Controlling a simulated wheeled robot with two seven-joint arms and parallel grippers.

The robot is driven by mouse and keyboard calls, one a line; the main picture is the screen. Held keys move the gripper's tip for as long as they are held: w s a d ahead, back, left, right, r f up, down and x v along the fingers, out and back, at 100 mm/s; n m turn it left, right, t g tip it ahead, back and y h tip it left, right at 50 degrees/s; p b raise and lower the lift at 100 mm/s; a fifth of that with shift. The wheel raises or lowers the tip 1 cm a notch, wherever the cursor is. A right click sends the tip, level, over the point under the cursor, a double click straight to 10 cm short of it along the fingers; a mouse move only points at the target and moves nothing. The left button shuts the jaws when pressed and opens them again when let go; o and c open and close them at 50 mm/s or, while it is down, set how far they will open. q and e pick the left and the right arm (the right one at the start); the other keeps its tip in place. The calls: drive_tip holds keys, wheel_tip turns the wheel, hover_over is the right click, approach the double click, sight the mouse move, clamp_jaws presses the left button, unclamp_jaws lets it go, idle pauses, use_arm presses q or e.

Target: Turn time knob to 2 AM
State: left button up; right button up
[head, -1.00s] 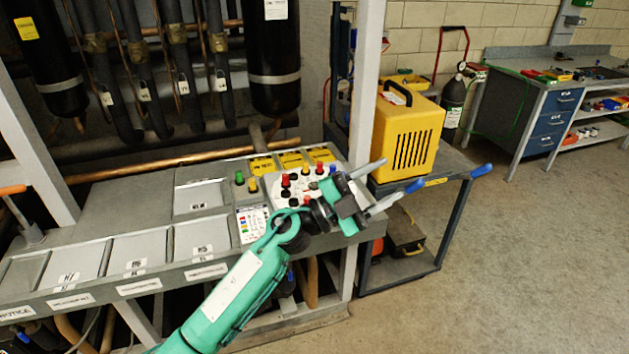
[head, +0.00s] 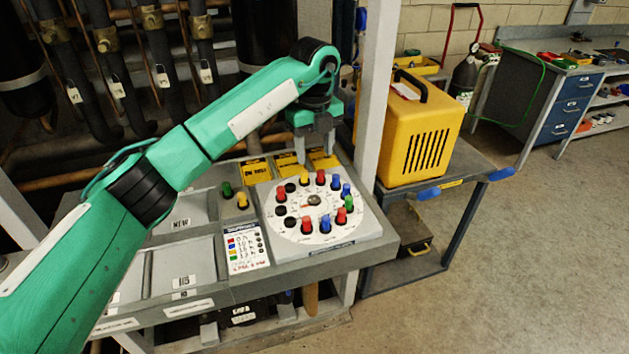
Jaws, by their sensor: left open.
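The time knob (head: 314,199) is a small knob at the middle of a round white dial (head: 290,232) on the rack's panel. Several red, blue, yellow, green and black pegs ring it. The markings are too small to read. My left gripper (head: 317,158) points down with its two fingers apart and empty. It appears above the far side of the dial, apart from the knob. My right gripper is not in view.
A legend card (head: 246,248) with coloured squares lies left of the dial. Yellow labels (head: 257,172) line the panel's back. A grey upright post (head: 376,100) stands right of my left gripper. A yellow machine (head: 420,130) sits on a cart beyond it.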

use_arm(q)
drive_tip(key=p, duration=0.3)
hover_over(314, 199)
wheel_tip(314, 199, down, 8)
drive_tip(key=shift+f, duration=0.1)
wheel_tip(314, 199, down, 4)
drive_tip(key=shift+s+d+r+p, duration=0.1)
drive_tip(key=shift+r+p, duration=0.1)
drive_tip(key=shift+p, duration=0.2)
drive_tip(key=shift+f, duration=0.65)
drive_tip(key=c, duration=0.9)
drive_tip(key=shift+c, duration=0.4)
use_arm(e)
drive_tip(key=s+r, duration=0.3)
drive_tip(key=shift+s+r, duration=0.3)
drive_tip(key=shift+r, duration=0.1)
